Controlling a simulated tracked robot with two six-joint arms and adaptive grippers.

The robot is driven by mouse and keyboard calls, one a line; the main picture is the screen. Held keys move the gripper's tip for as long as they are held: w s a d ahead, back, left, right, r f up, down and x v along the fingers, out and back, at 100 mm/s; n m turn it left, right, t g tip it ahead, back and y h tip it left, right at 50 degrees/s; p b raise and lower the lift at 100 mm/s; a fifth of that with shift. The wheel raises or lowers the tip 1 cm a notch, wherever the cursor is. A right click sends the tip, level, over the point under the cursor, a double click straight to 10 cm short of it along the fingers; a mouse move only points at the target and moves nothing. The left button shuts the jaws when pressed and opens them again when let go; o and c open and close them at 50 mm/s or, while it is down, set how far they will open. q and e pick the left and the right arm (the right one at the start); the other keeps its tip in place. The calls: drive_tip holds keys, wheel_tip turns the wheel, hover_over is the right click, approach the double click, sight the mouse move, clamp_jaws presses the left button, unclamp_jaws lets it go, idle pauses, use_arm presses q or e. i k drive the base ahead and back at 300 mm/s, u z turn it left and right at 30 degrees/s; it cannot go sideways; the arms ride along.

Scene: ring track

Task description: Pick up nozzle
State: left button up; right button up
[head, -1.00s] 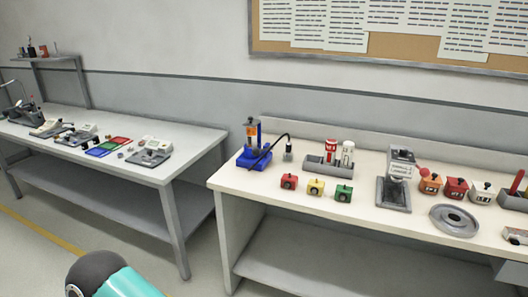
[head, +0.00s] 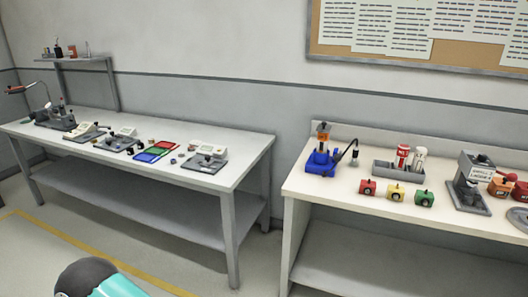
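I cannot make out for certain which thing is the nozzle. The likeliest is the small dark end piece (head: 354,158) of a black hose, at the left part of the right-hand bench. The hose comes from a blue stand (head: 322,162) with an orange top. Neither of my grippers is in view. A black and teal rounded part shows at the bottom left edge and looks like one of my arm links.
The right bench (head: 335,187) also holds a grey tray (head: 383,169) with red and white bottles, and red, yellow and green blocks (head: 396,193). The left bench (head: 100,160) carries several small devices. A floor gap separates the benches.

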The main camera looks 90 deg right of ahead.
sight(355, 150)
drive_tip(key=u, duration=0.75)
drive_tip(key=i, duration=0.2)
drive_tip(key=z, duration=2.8)
drive_tip(key=i, duration=0.2)
drive_tip(key=z, duration=2)
drive_tip(key=k, duration=0.6)
drive_tip(key=z, duration=0.35)
drive_tip(key=i, duration=1.7)
drive_tip(key=u, duration=0.4)
